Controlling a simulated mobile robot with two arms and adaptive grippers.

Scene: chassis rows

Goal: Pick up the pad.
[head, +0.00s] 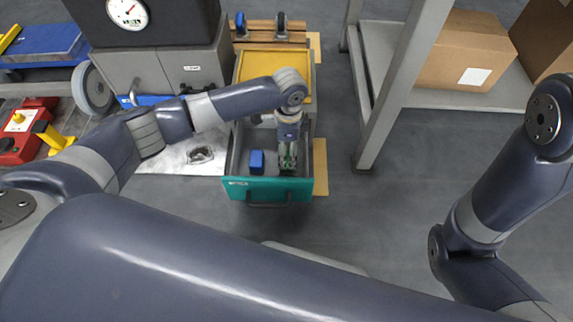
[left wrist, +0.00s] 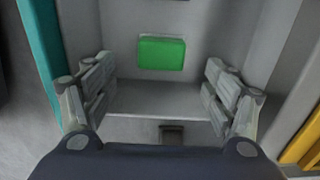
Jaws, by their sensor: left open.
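The pad (left wrist: 161,53) is a small green rectangular block in the left wrist view. It lies in the open teal-fronted drawer (head: 266,190), beyond my fingertips and a little left of the middle between them. My left gripper (head: 288,164) points down into the right part of the drawer. In the left wrist view its two fingers (left wrist: 160,92) stand wide apart with nothing between them. In the head view the gripper mostly hides the pad, with only some green showing around the fingers. My right gripper is out of view.
A blue block (head: 256,161) lies in the drawer left of my gripper. A small dark block (left wrist: 171,134) shows low in the left wrist view. The drawer walls are close around the fingers. A grey rack (head: 384,100) stands to the right, with open floor between.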

